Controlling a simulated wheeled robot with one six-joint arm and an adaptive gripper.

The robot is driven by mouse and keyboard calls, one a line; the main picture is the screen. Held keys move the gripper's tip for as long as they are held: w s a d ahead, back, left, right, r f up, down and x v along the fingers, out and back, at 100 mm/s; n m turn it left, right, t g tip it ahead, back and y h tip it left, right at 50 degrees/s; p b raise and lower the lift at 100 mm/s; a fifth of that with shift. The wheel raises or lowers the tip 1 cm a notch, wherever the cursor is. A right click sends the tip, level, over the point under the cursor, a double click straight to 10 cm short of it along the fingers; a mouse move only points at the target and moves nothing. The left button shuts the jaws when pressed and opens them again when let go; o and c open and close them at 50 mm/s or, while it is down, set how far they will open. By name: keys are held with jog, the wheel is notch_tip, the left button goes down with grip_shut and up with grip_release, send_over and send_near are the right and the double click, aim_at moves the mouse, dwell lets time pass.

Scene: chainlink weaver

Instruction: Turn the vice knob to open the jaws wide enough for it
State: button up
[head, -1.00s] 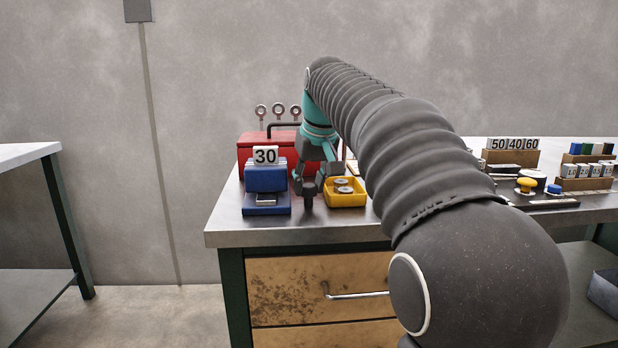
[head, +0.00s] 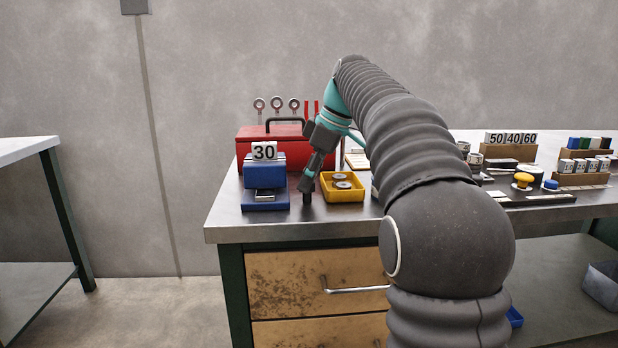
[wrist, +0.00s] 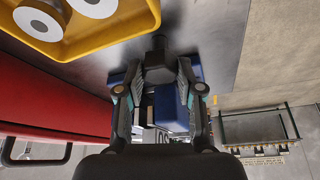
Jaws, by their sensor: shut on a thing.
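The blue vice (head: 264,179) stands on the left end of the bench, with a white "30" plate (head: 264,152) on top and a metal piece low at its front. My gripper (head: 307,188) is just right of the vice, its wrist leaning up to the right. In the wrist view my gripper (wrist: 160,76) is shut on the dark vice knob (wrist: 157,61), which sits between the fingertips. The blue vice body (wrist: 177,108) shows behind the fingers, partly hidden by them. I cannot tell how wide the jaws stand.
A yellow tray (head: 343,199) with round metal parts stands close right of the gripper. A red toolbox (head: 275,142) stands behind the vice. A "50 40 60" rack (head: 509,153) and yellow and blue knobs are farther right. The bench's front edge is near.

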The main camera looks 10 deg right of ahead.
jog(key=n+g, duration=0.1)
jog(key=n, duration=0.1)
jog(key=n+g, duration=0.1)
jog(key=n, duration=0.2)
jog(key=shift+w, duration=0.15)
jog(key=shift+n, duration=0.4)
jog(key=o, duration=0.8)
jog(key=shift+y, duration=0.3)
jog(key=shift+o, duration=0.2)
